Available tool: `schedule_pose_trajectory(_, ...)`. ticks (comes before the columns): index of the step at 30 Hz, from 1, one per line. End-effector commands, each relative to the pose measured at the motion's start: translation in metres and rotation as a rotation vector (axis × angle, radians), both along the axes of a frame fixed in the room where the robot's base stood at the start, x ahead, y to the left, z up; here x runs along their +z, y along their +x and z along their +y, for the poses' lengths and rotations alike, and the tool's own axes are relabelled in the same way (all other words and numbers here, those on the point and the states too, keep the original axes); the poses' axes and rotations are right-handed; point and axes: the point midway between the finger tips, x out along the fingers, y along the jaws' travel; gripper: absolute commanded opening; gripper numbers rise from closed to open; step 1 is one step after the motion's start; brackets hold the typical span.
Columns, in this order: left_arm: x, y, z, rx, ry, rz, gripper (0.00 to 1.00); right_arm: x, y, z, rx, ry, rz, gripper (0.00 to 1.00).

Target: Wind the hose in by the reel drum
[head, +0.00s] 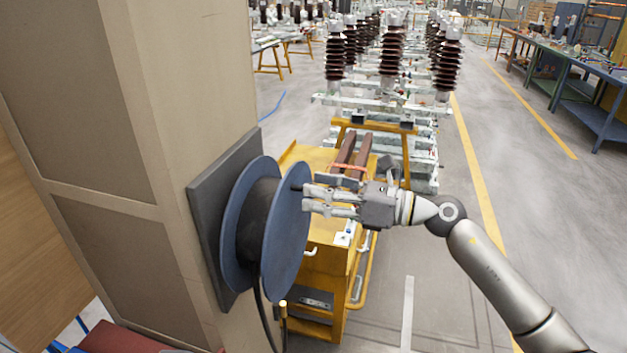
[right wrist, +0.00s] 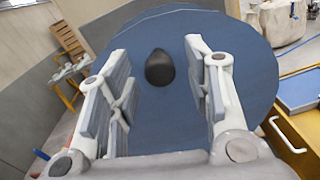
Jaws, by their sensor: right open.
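The reel drum (head: 292,245) has blue round flanges and a dark hose (head: 257,222) wound between them. It is mounted on a dark plate (head: 205,225) on the beige pillar. A free length of hose hangs down below the drum (head: 264,318). My right gripper (head: 308,198) is in front of the outer flange, with its fingers pointing at it. In the right wrist view the fingers (right wrist: 158,60) are open, one on each side of a black knob (right wrist: 160,68) on the blue flange (right wrist: 150,110). There are gaps between knob and fingers. My left gripper is not in view.
A yellow cart (head: 325,235) stands just behind the drum and gripper. Brown ribbed insulators (head: 390,55) stand on racks farther back. Workbenches (head: 590,75) line the right side. The pillar (head: 190,90) blocks the left; the grey floor at right is clear.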

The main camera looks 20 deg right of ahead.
Motion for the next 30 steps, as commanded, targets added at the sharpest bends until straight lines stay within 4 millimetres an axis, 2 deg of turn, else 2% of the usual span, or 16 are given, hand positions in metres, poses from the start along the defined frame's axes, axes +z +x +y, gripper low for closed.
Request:
schedule_pose_trajectory(1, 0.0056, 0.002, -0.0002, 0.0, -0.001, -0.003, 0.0, 0.003, 0.0037, 0.0051, 0.001, 0.002, 0.0, 0.46)
schedule_pose_trajectory(6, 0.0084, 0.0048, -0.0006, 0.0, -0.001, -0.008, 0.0, 0.0003, 0.0091, 0.013, 0.001, -0.001, 0.0, 0.46)
schedule_pose_trajectory(14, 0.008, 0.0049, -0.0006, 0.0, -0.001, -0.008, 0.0, -0.0009, 0.0097, 0.0136, 0.001, -0.001, 0.0, 0.46)
schedule_pose_trajectory(25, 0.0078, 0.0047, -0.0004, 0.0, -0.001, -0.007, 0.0, -0.0007, 0.0095, 0.0134, 0.001, -0.001, 0.0, 0.0)
schedule_pose_trajectory(30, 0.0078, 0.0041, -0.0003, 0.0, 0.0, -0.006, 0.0, -0.0008, 0.0095, 0.0132, 0.0, -0.001, 0.001, 0.0)
